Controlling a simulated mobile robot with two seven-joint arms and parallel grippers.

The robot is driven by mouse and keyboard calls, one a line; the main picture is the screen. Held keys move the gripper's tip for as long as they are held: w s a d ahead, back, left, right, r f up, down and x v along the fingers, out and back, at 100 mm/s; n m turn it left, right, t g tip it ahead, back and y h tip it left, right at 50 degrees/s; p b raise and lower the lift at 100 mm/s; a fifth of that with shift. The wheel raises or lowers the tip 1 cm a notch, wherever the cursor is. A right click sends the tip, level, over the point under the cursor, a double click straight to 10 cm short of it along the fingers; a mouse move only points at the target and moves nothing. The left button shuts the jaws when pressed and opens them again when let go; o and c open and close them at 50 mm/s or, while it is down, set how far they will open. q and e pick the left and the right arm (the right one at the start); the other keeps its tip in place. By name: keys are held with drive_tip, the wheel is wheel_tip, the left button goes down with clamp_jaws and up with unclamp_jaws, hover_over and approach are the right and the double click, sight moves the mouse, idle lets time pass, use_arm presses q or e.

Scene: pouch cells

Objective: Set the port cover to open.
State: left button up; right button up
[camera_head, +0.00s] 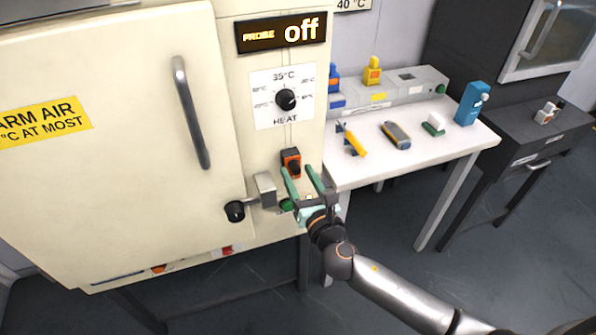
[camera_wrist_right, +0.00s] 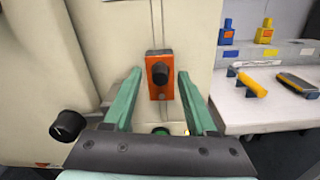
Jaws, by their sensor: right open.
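An orange plate with a black knob, which looks like the port cover (camera_head: 291,157), is on the cream cabinet's front, right of the door. It also shows in the right wrist view (camera_wrist_right: 160,90), upright, with its knob near the top. My right gripper (camera_head: 297,169) is open, with its two green fingers pointing at the cabinet. In the right wrist view its fingers (camera_wrist_right: 160,72) stand on either side of the orange plate, with nothing held between them. I cannot tell whether they touch it. My left gripper is not in view.
The cabinet door (camera_head: 110,150) has a long grey handle (camera_head: 190,112). A latch with a black knob (camera_head: 235,211) is left of my gripper. A heat dial (camera_head: 286,99) and a display reading "off" (camera_head: 281,33) are above. A white bench (camera_head: 400,155) with tools stands at right.

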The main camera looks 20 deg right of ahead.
drive_tip(key=shift+w, duration=0.45)
clamp_jaws()
idle(0.4)
